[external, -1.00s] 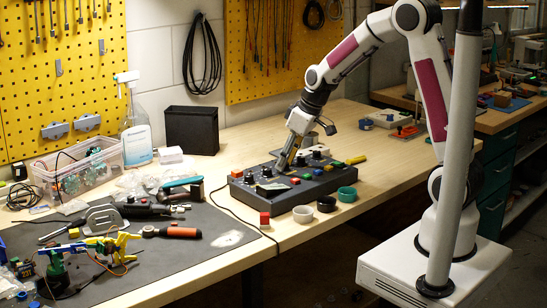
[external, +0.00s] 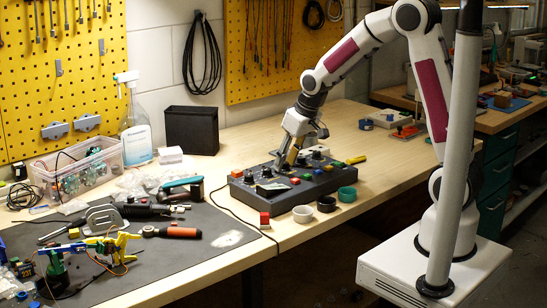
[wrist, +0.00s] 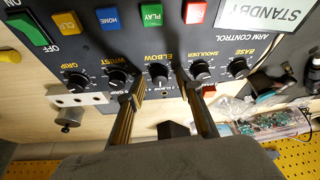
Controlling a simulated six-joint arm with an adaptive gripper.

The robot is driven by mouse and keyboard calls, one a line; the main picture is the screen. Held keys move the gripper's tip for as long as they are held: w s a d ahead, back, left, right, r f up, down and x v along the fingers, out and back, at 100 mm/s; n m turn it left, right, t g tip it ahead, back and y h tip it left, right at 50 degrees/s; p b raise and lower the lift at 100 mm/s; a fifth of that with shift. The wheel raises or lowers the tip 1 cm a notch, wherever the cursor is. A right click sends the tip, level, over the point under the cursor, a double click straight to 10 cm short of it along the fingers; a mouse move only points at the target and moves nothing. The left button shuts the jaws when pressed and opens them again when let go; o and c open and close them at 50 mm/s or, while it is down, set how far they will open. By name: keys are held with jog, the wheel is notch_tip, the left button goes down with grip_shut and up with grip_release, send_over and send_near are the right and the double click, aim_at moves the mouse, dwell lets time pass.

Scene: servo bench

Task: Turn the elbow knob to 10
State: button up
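The elbow knob (wrist: 158,71) is a black dial with a light pointer mark and a yellow ELBOW label, in the middle of a row of knobs in the wrist view. Its exact setting is too small to read. My gripper (wrist: 160,79) has one finger on each side of the elbow knob, with small gaps showing, so it looks open around it. In the external view my gripper (external: 287,163) is low over the dark control box (external: 300,197), and its fingers hide part of the knob row.
The wrist knob (wrist: 117,79) and shoulder knob (wrist: 200,69) sit close to my fingers. Coloured buttons and a green switch (wrist: 30,29) share the panel. Small bowls (external: 326,204) and a red block (external: 265,220) stand at the box's front. A clear bin (external: 75,172) is left.

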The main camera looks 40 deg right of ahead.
jog(key=shift+m, duration=0.5)
jog(key=shift+g, duration=0.5)
jog(key=s+r, duration=0.3)
jog(key=s, duration=0.1)
jog(key=s+r, duration=0.2)
jog(key=s, duration=0.1)
jog(key=shift+d+r, duration=0.3)
jog(key=shift+d, duration=0.1)
jog(key=s+d+r, duration=0.2)
jog(key=s+d, duration=0.1)
jog(key=s, duration=0.7)
jog(key=s+d+r, duration=0.3)
jog(key=s, duration=0.6)
jog(key=shift+s+r+t, duration=0.2)
jog(key=shift+s+t, duration=0.15)
jog(key=shift+t, duration=0.05)
dwell(0.4)
